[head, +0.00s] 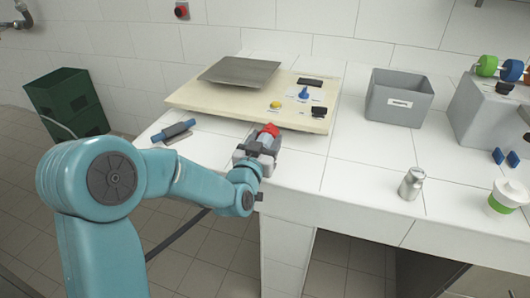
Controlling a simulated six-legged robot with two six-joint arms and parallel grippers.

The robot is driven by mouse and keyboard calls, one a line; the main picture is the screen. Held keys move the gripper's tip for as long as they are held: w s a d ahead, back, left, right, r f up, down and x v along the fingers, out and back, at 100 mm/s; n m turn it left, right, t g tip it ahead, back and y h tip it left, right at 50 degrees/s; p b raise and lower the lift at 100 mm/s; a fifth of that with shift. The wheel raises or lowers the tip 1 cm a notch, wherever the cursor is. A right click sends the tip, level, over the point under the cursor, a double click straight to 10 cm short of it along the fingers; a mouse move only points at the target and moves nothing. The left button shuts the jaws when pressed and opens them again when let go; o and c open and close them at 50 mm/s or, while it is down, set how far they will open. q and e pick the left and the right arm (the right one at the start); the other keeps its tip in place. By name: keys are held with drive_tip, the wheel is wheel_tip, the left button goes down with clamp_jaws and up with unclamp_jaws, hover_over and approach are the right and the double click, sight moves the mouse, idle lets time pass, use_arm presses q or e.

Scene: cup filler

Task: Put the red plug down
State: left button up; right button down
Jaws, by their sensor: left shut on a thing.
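The red plug (269,130) shows at the tip of my left gripper (263,142), over the white tiled counter close to the front edge of the wooden board. My left gripper is shut on it, and the gripper body hides its lower part. I cannot tell whether the plug touches the counter. My right gripper does not show.
The wooden board (215,104) carries a grey plate (240,71), a yellow button (275,105) and small blue and black parts. A grey bin (398,100), a can (411,184) and a cup (506,197) stand right. A blue roller (174,130) lies left. Bare tiles lie right of the board.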

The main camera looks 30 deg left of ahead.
use_arm(q)
wheel_tip(320, 180, down, 3)
drive_tip(key=shift+w+f, duration=0.1)
drive_tip(key=shift+f, duration=0.1)
drive_tip(key=shift+r, duration=0.15)
drive_tip(key=shift+f+b, duration=0.25)
drive_tip(key=shift+b, duration=0.1)
drive_tip(key=o, duration=1.5)
drive_tip(key=shift+r, duration=0.1)
